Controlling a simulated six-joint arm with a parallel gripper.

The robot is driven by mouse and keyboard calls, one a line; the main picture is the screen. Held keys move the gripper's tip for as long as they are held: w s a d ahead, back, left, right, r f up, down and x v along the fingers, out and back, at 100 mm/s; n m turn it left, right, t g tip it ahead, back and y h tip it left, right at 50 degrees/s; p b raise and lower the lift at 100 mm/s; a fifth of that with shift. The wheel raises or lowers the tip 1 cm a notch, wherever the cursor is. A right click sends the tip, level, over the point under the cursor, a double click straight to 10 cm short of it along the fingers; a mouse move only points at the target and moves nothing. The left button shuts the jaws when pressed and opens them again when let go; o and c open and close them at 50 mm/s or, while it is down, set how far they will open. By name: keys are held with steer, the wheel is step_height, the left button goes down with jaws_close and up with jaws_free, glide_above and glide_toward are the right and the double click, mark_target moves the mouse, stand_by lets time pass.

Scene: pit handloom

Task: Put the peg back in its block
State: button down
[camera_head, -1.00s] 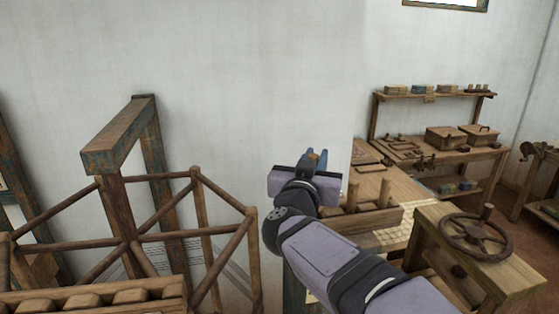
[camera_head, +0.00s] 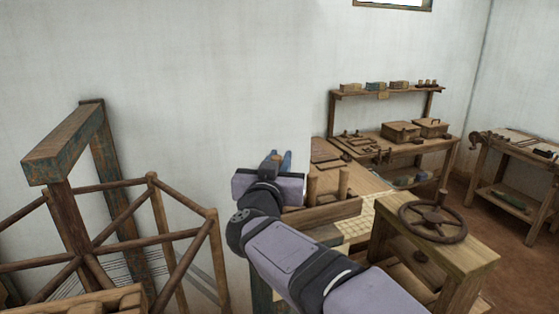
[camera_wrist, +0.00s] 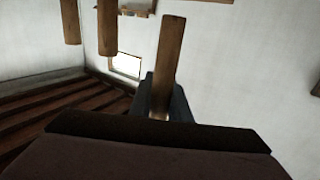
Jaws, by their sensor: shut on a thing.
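My gripper (camera_wrist: 160,95) is shut on a wooden peg (camera_wrist: 167,55), which sticks out beyond the fingertips in the wrist view. In the head view my gripper (camera_head: 275,160) is seen from behind, and only a small brown bit shows between its fingers. A long wooden block (camera_head: 330,213) lies just to the right of my gripper, with two upright pegs (camera_head: 343,183) in it. Two pegs also show at the top left of the wrist view (camera_wrist: 107,25), apart from the held peg. The block's empty hole cannot be made out.
A wooden stand with a handwheel (camera_head: 432,220) is at the right, close to my arm. The loom frame (camera_head: 65,145) rises at the left. A workbench (camera_head: 420,145) with boxes and a shelf (camera_head: 385,92) stands behind. The wall ahead is bare.

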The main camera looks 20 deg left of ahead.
steer(key=shift+f+b, duration=1.6)
steer(key=shift+f, duration=0.95)
steer(key=c, duration=1.6)
jaws_free()
steer(key=shift+s, duration=0.15)
steer(key=shift+b+v, duration=1.4)
steer(key=shift+v, duration=2.15)
